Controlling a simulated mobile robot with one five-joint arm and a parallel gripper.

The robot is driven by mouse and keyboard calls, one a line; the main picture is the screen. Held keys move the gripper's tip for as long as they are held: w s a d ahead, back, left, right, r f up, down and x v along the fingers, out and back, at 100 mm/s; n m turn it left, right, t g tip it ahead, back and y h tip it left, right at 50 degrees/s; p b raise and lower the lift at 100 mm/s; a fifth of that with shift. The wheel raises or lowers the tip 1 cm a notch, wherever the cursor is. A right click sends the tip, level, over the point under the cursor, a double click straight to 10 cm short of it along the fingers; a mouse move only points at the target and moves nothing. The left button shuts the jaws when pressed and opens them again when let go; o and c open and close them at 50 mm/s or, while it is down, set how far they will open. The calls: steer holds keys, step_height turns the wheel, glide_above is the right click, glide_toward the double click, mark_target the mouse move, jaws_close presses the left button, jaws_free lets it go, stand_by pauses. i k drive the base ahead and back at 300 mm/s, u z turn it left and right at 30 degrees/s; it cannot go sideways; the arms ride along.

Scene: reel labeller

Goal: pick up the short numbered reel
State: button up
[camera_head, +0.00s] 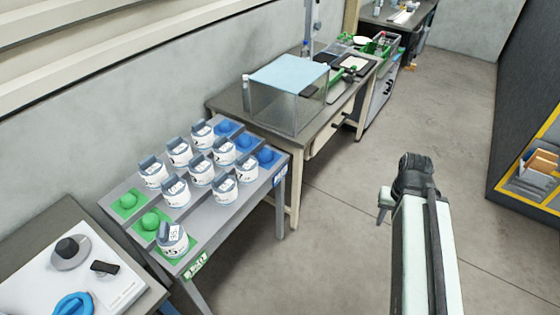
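Several white numbered reels with blue-grey tops stand in rows on a grey stepped rack. One reel (172,241) is on a green pad at the rack's near end; others include a middle reel (200,170), a right reel (224,188) and a back reel (203,135). Their numbers are too small to read surely, and I cannot tell which reel is the short one. My gripper (383,213) hangs from my arm over the floor, well right of the rack and apart from every reel. Its fingers are too small to judge.
The rack (253,199) has bare green spots (150,221) at left and blue spots (268,157) at right. A table with a glass-like box (290,95) stands behind. A white-topped bench (120,285) is at lower left. The floor (330,240) between rack and arm is clear.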

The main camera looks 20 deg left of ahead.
mark_target(246, 166)
steer(key=z, duration=0.45)
steer(key=i, duration=4.25)
steer(key=u, duration=5.8)
steer(key=i, duration=0.9)
steer(key=z, duration=0.05)
